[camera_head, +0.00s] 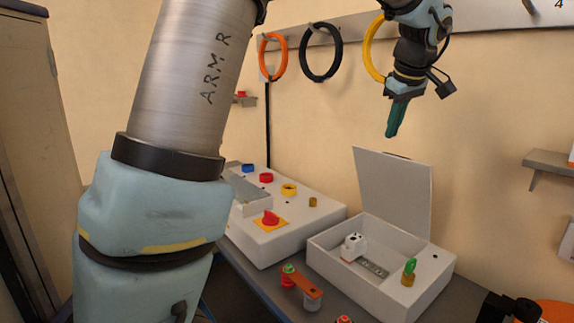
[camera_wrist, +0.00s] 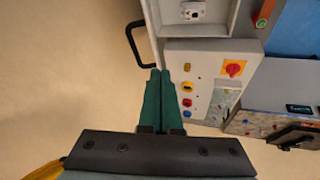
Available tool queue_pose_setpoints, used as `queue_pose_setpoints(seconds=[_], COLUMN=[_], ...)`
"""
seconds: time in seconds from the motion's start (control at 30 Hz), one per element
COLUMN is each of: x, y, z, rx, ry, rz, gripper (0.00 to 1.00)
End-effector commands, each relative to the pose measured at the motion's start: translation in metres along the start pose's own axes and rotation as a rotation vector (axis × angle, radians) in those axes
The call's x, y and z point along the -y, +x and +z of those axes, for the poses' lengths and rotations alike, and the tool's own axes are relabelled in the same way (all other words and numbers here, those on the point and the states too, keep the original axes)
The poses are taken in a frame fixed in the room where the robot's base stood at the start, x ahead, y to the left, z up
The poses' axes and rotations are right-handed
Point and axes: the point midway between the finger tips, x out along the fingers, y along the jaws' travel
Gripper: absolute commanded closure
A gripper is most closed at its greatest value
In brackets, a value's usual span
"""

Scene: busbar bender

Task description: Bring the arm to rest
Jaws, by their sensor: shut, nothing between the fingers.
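My gripper (camera_head: 395,118) is at the upper right in the head view, raised above the open white box and pointing down. Its green fingers are together and empty. In the wrist view, the two green fingers of my gripper (camera_wrist: 160,76) lie side by side in the middle, with nothing between them. In both views the fingers appear clear of the equipment below.
An open white box (camera_head: 330,243) with a raised lid stands on the bench. Left of it is a white control panel (camera_head: 290,245) with a red rotary switch (camera_head: 270,218). Orange (camera_head: 272,55), black (camera_head: 321,52) and yellow (camera_head: 374,50) rings hang on the wall near my gripper.

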Motion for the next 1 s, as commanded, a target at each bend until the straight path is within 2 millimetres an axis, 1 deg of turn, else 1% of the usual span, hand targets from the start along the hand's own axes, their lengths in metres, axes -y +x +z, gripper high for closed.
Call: queue_pose_setpoints(seconds=[0.03, 0.07, 0.1, 0.17, 0.2, 0.27, 0.3, 0.37, 0.4, 0.47, 0.5, 0.6, 0.7, 0.77, 0.87, 1.0], x=[0.025, 0.04, 0.064, 0.103, 0.13, 0.171, 0.199, 0.24, 0.267, 0.305, 0.328, 0.372, 0.4, 0.409, 0.415, 0.415], y=[0.016, 0.026, 0.039, 0.059, 0.071, 0.087, 0.097, 0.108, 0.115, 0.121, 0.124, 0.129, 0.13, 0.13, 0.13, 0.13], z=[-0.01, -0.014, -0.02, -0.025, -0.028, -0.028, -0.027, -0.021, -0.016, -0.006, 0.002, 0.022, 0.039, 0.044, 0.049, 0.049], rx=[0.016, 0.029, 0.05, 0.085, 0.11, 0.146, 0.17, 0.204, 0.225, 0.252, 0.267, 0.294, 0.31, 0.314, 0.317, 0.318], ry=[0.025, 0.05, 0.086, 0.142, 0.177, 0.225, 0.255, 0.295, 0.32, 0.352, 0.372, 0.411, 0.437, 0.447, 0.457, 0.46], rz=[-0.028, -0.04, -0.056, -0.077, -0.087, -0.098, -0.103, -0.105, -0.105, -0.102, -0.098, -0.089, -0.082, -0.079, -0.077, -0.076], gripper=[1.0, 1.0, 1.0, 1.0, 1.0, 1.0, 1.0, 1.0, 1.0, 1.0, 1.0, 1.0, 1.0, 1.0, 1.0, 1.0])
